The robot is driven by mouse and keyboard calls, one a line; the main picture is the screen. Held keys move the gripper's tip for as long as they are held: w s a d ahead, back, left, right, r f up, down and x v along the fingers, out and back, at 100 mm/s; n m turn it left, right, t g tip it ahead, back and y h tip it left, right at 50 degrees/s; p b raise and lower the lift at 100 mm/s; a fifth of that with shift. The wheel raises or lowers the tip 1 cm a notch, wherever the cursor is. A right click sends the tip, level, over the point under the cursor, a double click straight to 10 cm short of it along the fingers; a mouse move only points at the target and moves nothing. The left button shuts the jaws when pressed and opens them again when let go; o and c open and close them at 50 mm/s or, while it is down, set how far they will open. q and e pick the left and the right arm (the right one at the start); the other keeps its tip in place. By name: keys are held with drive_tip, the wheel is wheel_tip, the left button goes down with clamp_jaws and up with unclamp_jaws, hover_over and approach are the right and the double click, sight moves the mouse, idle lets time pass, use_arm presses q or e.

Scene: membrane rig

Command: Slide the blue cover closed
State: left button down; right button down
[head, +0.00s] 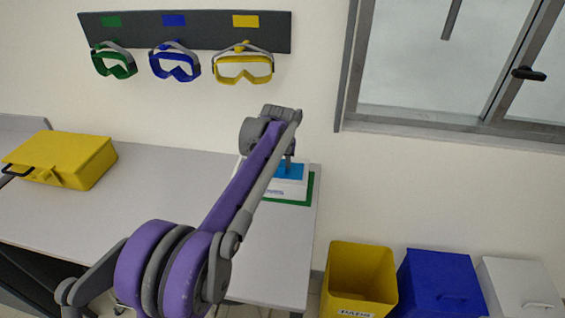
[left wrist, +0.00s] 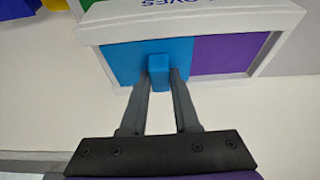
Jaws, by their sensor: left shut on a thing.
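The blue cover (left wrist: 127,60) is on the front of a white box (left wrist: 200,24) with upside-down lettering in the left wrist view. It spans about half of the box's framed face, and a purple area (left wrist: 227,54) fills the other half. The cover has a small blue knob (left wrist: 158,68). My left gripper (left wrist: 160,84) is shut on this knob, one finger on each side. In the head view my left gripper (head: 289,158) reaches down to the blue cover (head: 290,171) on the white box (head: 285,188), and my arm hides part of the box. My right gripper is not in view.
The box stands on a green mat (head: 312,190) near the right edge of the table (head: 150,190). A yellow case (head: 65,160) lies at the left. Yellow, blue and white bins (head: 360,278) stand right of the table. Goggles hang on a wall rack (head: 205,30).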

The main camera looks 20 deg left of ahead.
use_arm(q)
drive_tip(key=s+a, duration=0.1)
drive_tip(key=a, duration=0.2)
drive_tip(key=s+a, duration=0.1)
drive_tip(key=a, duration=0.5)
drive_tip(key=shift+s+a+p, duration=0.3)
drive_tip(key=shift+s+a, duration=0.1)
drive_tip(key=c, duration=0.6)
unclamp_jaws()
drive_tip(key=shift+c, duration=0.2)
drive_tip(key=v, duration=1.1)
drive_tip(key=shift+s+d+f, duration=0.1)
drive_tip(key=shift+f, duration=0.05)
